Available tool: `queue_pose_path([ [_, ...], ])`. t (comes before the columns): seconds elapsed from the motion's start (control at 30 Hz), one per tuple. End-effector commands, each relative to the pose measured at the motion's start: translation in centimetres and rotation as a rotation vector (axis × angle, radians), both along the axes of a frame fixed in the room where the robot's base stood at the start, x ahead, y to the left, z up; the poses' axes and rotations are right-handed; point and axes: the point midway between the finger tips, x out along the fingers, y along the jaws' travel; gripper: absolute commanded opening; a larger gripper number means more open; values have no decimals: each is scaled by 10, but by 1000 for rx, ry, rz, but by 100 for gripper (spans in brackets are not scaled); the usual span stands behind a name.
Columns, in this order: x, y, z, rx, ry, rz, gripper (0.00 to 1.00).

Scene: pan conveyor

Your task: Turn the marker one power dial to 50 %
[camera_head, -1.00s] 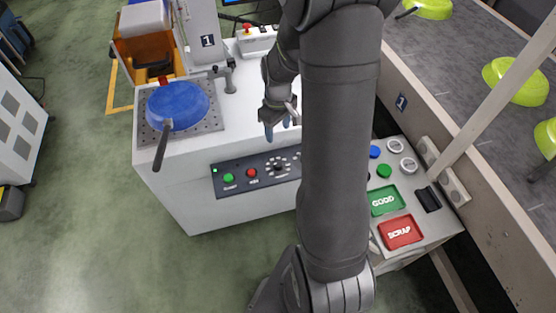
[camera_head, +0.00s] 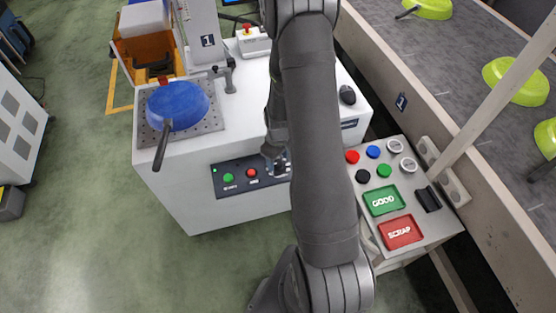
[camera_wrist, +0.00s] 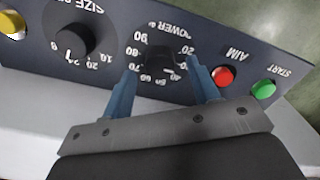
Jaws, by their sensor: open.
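The power dial (camera_wrist: 160,60) is a black knob on the dark control panel (camera_head: 218,181), ringed by white numbers that appear upside down in the wrist view. My gripper (camera_wrist: 163,72) is open, its two blue fingers on either side of the dial. I cannot tell whether they touch it or where its pointer stands. In the head view my gripper (camera_head: 274,158) is over the right part of the panel and mostly hides the dial. The machine behind carries a "1" plate (camera_head: 208,41).
The size dial (camera_wrist: 72,40) sits beside the power dial. The red AIM button (camera_wrist: 223,76) and green START button (camera_wrist: 263,90) are on the other side. A blue pan (camera_head: 178,104) rests on the perforated plate. Green GOOD (camera_head: 383,200) and red SCRAP (camera_head: 400,232) pads are at right.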

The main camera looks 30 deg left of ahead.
Motion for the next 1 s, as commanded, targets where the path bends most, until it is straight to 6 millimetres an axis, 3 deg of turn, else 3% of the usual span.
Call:
queue_pose_path([
  [0.2,0,0,-12,0,0,0,55],
  [0.47,0,0,-13,1,0,0,55],
  [0.7,0,0,-13,0,0,0,12],
  [1.0,0,0,-13,0,0,-26,10],
])
